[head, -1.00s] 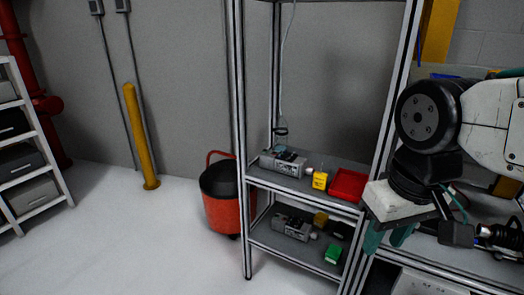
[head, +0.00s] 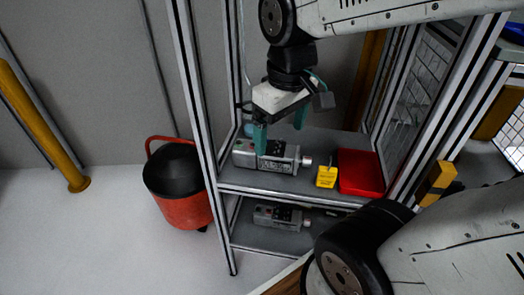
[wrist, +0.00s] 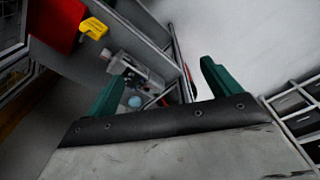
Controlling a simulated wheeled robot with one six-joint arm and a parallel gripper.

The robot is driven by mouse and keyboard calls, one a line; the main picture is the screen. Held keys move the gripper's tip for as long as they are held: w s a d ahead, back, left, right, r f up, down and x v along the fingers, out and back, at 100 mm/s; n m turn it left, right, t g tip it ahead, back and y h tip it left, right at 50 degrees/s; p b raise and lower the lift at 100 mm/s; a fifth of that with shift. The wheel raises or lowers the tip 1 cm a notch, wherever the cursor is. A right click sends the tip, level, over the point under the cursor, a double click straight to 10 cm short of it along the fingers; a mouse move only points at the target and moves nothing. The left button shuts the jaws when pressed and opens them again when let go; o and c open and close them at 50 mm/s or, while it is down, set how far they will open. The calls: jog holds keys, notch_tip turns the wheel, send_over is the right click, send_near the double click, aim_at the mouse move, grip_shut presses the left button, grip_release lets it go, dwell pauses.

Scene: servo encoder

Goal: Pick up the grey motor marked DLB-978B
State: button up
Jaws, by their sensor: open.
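A grey motor (head: 283,160) with a black connector face and a pale printed label lies on the upper shelf. A second grey motor (head: 265,215) lies on the shelf below. I cannot read either label, so I cannot tell which is DLB-978B. My gripper (head: 281,128) is open and empty, its teal fingers pointing down above the upper motor. One finger overlaps that motor in the head view and hides part of it; contact cannot be told. In the wrist view, a grey motor (wrist: 138,68) shows beyond the open gripper (wrist: 160,84), partly hidden by a finger.
A yellow tag or padlock (head: 326,177) and a red bin (head: 360,171) stand right of the upper motor. The shelf's metal uprights (head: 195,110) frame the left side. A red bucket with a black top (head: 180,190) stands on the floor at left.

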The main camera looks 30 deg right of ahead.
jog(key=w+d+f+n, duration=0.35)
jog(key=w+f, duration=0.25)
jog(key=w, duration=0.4)
jog(key=n+g, duration=0.1)
jog(key=n, duration=0.1)
send_near(280, 157)
jog(key=w+a, duration=0.1)
jog(key=w+f, duration=0.1)
jog(key=w+a, duration=0.1)
jog(key=w, duration=0.1)
jog(key=shift+a+f, duration=0.25)
jog(key=shift+a, duration=0.05)
jog(key=shift+n, duration=0.75)
jog(key=f, duration=0.1)
jog(key=w+d+f, duration=0.1)
jog(key=w+f, duration=0.1)
jog(key=shift+d+f, duration=0.3)
jog(key=shift+f, duration=0.05)
notch_tip(280, 157, down, 8)
jog(key=shift+s+r, duration=0.1)
jog(key=c, duration=1.7)
grip_shut()
jog(key=shift+r, duration=0.15)
